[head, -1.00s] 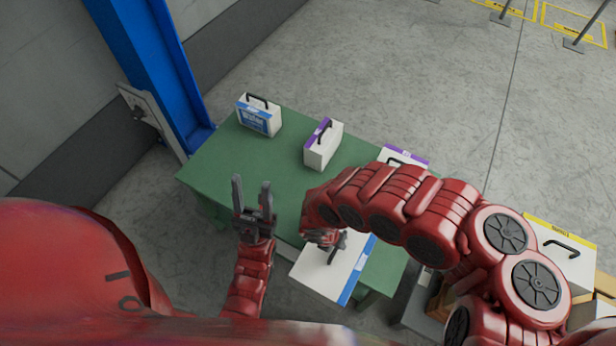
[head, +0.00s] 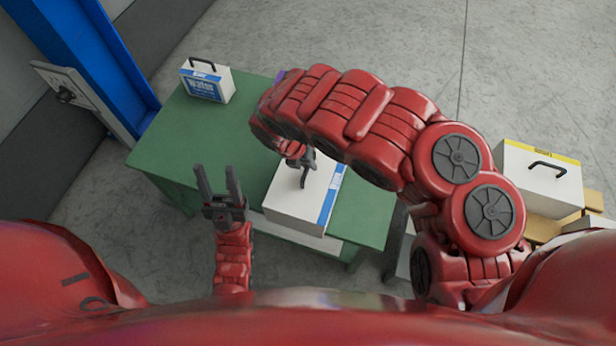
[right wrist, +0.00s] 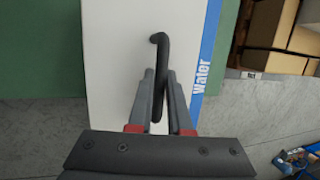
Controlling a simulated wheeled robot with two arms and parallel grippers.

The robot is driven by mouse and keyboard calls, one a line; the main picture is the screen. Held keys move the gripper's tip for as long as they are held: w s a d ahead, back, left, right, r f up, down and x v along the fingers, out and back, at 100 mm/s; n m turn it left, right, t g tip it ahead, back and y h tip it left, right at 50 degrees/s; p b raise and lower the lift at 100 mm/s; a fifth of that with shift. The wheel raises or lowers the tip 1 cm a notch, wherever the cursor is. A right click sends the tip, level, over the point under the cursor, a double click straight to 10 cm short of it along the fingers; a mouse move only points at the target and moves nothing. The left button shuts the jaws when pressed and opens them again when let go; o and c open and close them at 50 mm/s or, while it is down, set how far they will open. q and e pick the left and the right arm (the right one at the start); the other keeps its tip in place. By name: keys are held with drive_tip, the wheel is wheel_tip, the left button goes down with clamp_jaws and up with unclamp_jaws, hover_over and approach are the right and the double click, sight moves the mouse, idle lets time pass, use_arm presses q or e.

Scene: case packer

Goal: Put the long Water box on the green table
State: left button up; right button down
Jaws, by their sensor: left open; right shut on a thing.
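The long Water box (head: 296,204) is white with a blue side stripe and a black top handle. It is at the front edge of the green table (head: 190,135); I cannot tell if it rests on the top. My right gripper (head: 304,172) is shut on its handle. In the right wrist view the fingers (right wrist: 160,105) close around the handle, and "Water" shows on the box's (right wrist: 120,60) blue stripe. My left gripper (head: 218,180) is open and empty, left of the box and in front of the table.
A smaller Water box (head: 207,82) stands at the table's far left corner. My right arm hides most of the table's right back part. A yellow-striped box (head: 540,178) stands on the right near cardboard boxes. The table's left middle is clear.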

drive_tip(key=w, duration=0.3)
drive_tip(key=shift+w+a+f, duration=0.1)
drive_tip(key=shift+a, duration=0.1)
drive_tip(key=shift+w+d, duration=0.15)
drive_tip(key=shift+w, duration=0.6)
drive_tip(key=shift+f+p, duration=0.35)
drive_tip(key=shift+f, duration=1.4)
drive_tip(key=c, duration=0.8)
unclamp_jaws()
drive_tip(key=shift+d, duration=0.1)
drive_tip(key=shift+c, duration=0.2)
